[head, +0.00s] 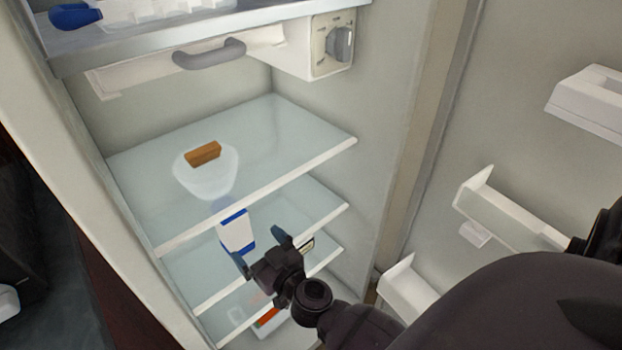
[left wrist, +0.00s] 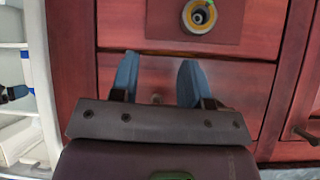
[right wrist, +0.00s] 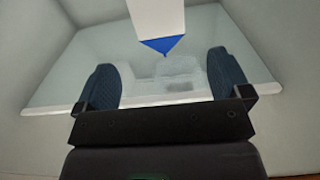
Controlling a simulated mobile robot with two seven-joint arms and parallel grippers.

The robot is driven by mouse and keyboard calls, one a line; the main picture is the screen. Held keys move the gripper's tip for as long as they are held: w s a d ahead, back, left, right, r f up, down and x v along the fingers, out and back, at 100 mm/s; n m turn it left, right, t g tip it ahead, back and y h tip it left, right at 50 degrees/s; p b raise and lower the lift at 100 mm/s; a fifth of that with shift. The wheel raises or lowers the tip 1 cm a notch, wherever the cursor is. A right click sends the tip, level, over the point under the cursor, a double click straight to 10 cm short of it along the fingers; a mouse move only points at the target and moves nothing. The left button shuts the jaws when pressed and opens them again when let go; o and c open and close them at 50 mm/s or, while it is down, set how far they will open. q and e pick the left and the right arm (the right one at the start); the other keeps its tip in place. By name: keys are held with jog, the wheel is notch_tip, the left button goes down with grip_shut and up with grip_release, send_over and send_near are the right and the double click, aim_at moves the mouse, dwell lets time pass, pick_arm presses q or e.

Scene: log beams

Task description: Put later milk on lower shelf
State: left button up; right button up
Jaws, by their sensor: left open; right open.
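A white carton with blue trim (head: 237,232), seemingly milk, is on a glass shelf below the top one in the fridge. It also shows in the right wrist view (right wrist: 157,18), ahead of the fingers and between them sideways. My right gripper (head: 261,250) is open and empty at the carton's near side; I cannot tell if it touches. A lower shelf (head: 222,292) is partly hidden by my right arm. A white and orange item (head: 267,317) shows low in the fridge. No dates are readable. My left gripper (left wrist: 157,80) is open and empty before red wooden drawers.
A brown block (head: 203,153) and a pale round dish are at the upper glass shelf (head: 290,130). A freezer drawer with a grey handle (head: 209,53) is above. The open door at right carries white racks (head: 515,212). A small labelled item (head: 307,243) shows beside my right gripper.

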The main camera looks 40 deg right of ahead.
jog(key=s+d+f+g, duration=0.2)
jog(key=s+f, duration=0.1)
jog(key=s, duration=0.5)
jog(key=s+d+f+g, duration=0.2)
jog(key=s+f+g, duration=0.1)
jog(key=s, duration=0.6)
jog(key=s+d+f+n+g, duration=0.1)
jog(key=s+d+f+g, duration=0.1)
jog(key=s, duration=0.7)
jog(key=shift+d+f+g, duration=0.35)
jog(key=shift+f+g, duration=0.15)
jog(key=shift+f, duration=0.3)
jog(key=shift+r, duration=0.1)
